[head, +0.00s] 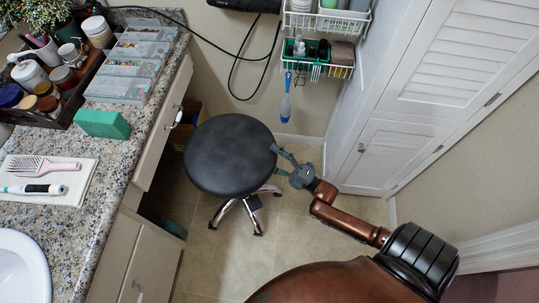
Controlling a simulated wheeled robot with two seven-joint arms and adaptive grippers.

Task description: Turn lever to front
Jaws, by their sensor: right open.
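My right gripper (277,160) is open beside the right edge of a round black stool (230,152). Its two fingers point left toward the seat's rim, one farther back and one nearer. I cannot tell whether they touch the seat. The stool stands on the tiled floor on shiny metal legs. No lever shows clearly; the space under the seat is mostly hidden by the seat. A small handle (361,148) shows on the white louvred door (401,150) to the right. My left gripper is not in view.
A granite counter (118,172) with drawers runs along the left. It bears a green block (102,124), a pink hairbrush (43,165) and clear organizers (120,88). A white wire rack (321,70) and a hanging cable (231,77) are at the back. Floor right of the stool is clear.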

